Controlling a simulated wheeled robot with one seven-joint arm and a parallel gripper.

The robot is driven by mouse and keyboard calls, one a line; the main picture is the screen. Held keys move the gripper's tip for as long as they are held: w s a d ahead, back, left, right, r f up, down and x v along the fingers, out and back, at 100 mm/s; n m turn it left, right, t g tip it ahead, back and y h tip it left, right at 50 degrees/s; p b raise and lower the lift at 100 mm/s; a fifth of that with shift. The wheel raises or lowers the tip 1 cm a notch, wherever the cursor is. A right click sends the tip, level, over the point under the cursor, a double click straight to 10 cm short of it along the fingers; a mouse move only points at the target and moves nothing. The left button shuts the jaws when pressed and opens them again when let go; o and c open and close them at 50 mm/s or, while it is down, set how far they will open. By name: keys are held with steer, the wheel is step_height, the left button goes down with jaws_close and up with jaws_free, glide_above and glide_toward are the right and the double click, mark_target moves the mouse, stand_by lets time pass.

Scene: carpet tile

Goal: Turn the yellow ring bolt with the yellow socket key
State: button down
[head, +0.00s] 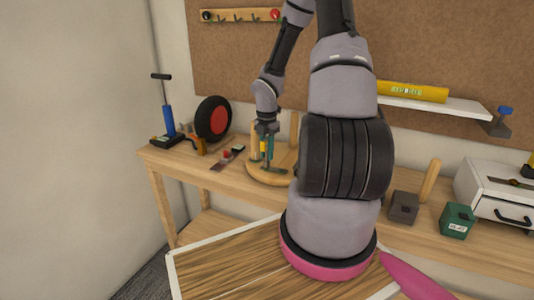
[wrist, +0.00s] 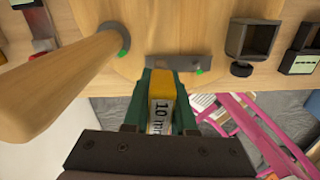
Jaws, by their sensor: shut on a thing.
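My gripper (head: 267,150) is over the round wooden stand (head: 258,178) on the bench. In the wrist view my gripper (wrist: 160,95) is shut on the yellow socket key (wrist: 161,82), which has a yellow end and a white label reading "10 mm". The yellow of the key also shows small between the fingers in the head view (head: 264,147). Its lower end is hidden from the wrist camera. A dark flat bar (wrist: 178,62) with a green mark lies on the wood just beyond the key. I cannot make out the yellow ring bolt in either view.
A thick wooden post (wrist: 62,82) rises close to the left of my gripper. On the bench, a black wheel with a red hub (head: 214,118) and a blue pump (head: 168,122) stand left. A grey block (head: 403,207) and a green box (head: 456,221) stand right.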

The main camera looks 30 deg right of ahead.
mark_target(267, 141)
steer(key=shift+r, duration=2.15)
